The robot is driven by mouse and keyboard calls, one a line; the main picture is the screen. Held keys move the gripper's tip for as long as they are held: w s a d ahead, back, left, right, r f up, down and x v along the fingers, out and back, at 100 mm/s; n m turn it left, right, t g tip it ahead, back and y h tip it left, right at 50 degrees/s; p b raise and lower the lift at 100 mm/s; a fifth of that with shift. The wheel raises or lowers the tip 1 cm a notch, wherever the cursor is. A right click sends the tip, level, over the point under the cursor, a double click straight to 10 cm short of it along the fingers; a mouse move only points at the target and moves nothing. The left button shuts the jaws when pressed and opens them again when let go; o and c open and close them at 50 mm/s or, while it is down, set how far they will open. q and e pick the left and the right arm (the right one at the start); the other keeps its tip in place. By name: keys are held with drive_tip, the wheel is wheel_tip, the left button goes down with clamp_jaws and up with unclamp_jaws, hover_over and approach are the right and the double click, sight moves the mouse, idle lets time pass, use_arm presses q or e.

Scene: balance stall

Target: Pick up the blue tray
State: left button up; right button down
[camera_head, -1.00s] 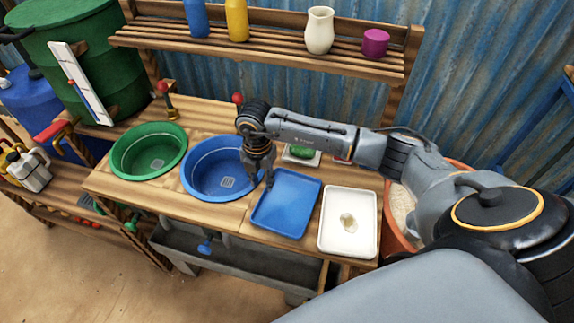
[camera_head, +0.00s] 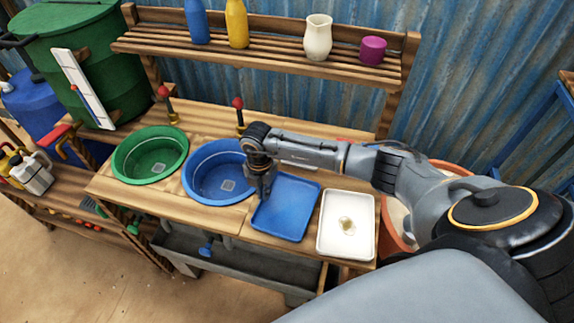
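The blue tray (camera_head: 286,212) is a shallow rectangular tray lying flat on the wooden bench, between the blue basin and the white tray. My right gripper (camera_head: 264,192) points down at the tray's upper left edge, beside the blue basin's rim. Its fingers are small and dark against the blue, so I cannot tell whether they are open or shut, or whether they touch the tray. My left gripper is not in view.
The blue basin (camera_head: 208,190) and green basin (camera_head: 140,168) sit left of the tray. The white tray (camera_head: 333,243) holding a small pale lump is close on the right. A slatted shelf (camera_head: 270,52) with bottles, a jug and a purple cup stands behind.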

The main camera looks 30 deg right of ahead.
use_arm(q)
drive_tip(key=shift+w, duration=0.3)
use_arm(e)
drive_tip(key=shift+r, duration=0.1)
drive_tip(key=shift+r, duration=0.1)
